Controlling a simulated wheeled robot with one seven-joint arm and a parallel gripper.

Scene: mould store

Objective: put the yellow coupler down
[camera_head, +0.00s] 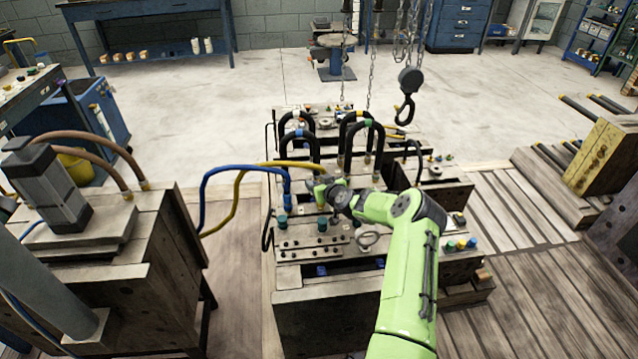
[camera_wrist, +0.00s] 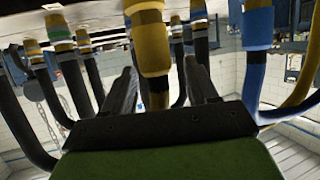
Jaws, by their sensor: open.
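My gripper (camera_wrist: 162,68) is open, one finger on each side of the coupler and hose, with visible gaps. In the head view my gripper (camera_head: 322,186) is over the mould block's left middle, at the end of the yellow hose (camera_head: 272,165). The coupler is mostly hidden there.
A blue coupler (camera_wrist: 258,25) stands close to the right in the wrist view. Black looped hoses (camera_head: 362,135) rise behind my gripper. A hook (camera_head: 405,108) hangs on chains above the block's back. The machine on the wooden stand (camera_head: 150,240) is at left.

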